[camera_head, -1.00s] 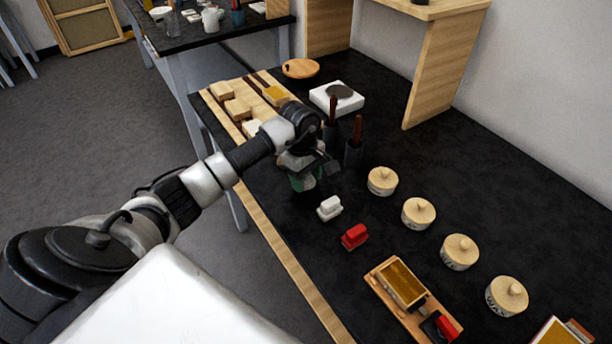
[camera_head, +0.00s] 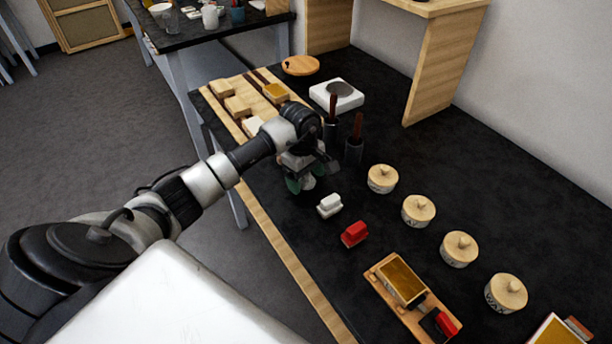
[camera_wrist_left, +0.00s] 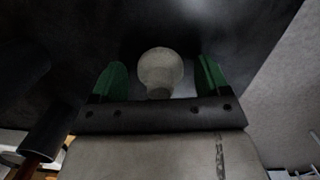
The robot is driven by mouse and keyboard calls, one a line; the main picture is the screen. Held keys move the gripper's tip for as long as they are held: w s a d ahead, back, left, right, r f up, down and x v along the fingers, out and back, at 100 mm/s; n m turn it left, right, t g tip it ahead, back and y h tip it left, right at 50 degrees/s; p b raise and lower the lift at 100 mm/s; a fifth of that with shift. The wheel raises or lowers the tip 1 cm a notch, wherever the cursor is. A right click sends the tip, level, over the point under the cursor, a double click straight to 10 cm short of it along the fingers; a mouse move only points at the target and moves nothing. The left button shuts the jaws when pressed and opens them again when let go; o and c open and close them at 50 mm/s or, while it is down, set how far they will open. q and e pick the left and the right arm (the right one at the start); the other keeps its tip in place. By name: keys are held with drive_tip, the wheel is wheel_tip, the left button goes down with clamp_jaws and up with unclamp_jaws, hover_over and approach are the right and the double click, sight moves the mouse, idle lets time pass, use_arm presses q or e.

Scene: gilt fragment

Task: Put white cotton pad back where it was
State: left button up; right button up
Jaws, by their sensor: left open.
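A pale, round, knob-like thing, which looks like the white cotton pad (camera_head: 308,183), stands on the black table under my left gripper (camera_head: 303,187). In the left wrist view, the pale round pad (camera_wrist_left: 161,70) sits between the two green fingers of the left gripper (camera_wrist_left: 160,80). The fingers are apart, with a gap on both sides of it. The gripper is open and its underside is partly hidden in the head view. My right gripper is not in view.
A white block (camera_head: 330,205) and a red block (camera_head: 354,234) lie just in front. Dark cups with brown handles (camera_head: 354,150) stand close behind to the right. Several lidded round jars (camera_head: 418,211) line the right. A wooden board (camera_head: 240,105) with blocks lies at the back left.

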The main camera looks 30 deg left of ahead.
use_arm(q)
wheel_tip(320, 180, up, 12)
drive_tip(key=a+b, duration=0.1)
drive_tip(key=b, duration=0.1)
drive_tip(key=shift+w+a, duration=0.15)
drive_tip(key=shift+a, duration=0.05)
idle(0.3)
drive_tip(key=shift+c, duration=0.2)
idle(1.8)
